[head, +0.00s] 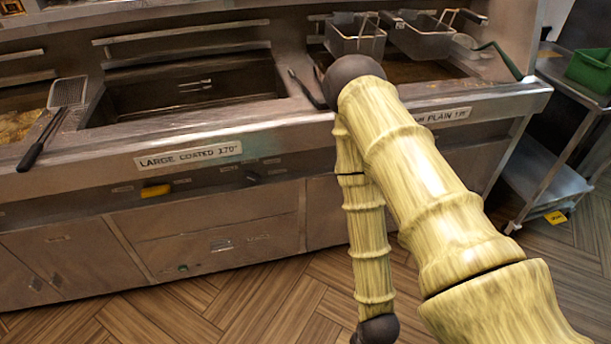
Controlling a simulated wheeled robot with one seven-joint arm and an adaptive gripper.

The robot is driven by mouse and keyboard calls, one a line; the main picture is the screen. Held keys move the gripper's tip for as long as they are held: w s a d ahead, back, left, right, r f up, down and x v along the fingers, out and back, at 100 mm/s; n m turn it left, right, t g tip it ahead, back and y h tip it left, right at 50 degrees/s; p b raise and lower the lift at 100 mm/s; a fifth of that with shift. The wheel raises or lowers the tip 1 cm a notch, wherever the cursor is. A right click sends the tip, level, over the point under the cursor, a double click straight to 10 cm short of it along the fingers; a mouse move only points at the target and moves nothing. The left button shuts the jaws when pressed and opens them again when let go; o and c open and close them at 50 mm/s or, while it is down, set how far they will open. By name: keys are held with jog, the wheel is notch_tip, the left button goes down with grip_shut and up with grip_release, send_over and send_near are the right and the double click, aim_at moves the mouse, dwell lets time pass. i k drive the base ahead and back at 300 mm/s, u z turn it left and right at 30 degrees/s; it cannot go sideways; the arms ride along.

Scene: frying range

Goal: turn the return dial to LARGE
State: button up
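The fryer front (75,205) runs across the view, with a sign reading "LARGE COATED 170°" (188,155) on its edge. Below that sign is a control strip with a yellow handle (156,190), a small dark knob (252,176) and several small labels too small to read. I cannot tell which of these, if any, is the return dial or where it points. My arm rises from the lower right, bends at a dark joint above the fryer edge and comes down in front of the panel, hiding part of it. My gripper is not in view.
Wire baskets (356,38) hang at the back. A metal cart (545,170) with a green bin (590,70) stands right. The wooden floor (225,310) in front is clear.

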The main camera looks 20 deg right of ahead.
aim_at(251, 174)
jog(key=z, duration=0.7)
jog(key=i, duration=0.35)
jog(key=u, duration=1.2)
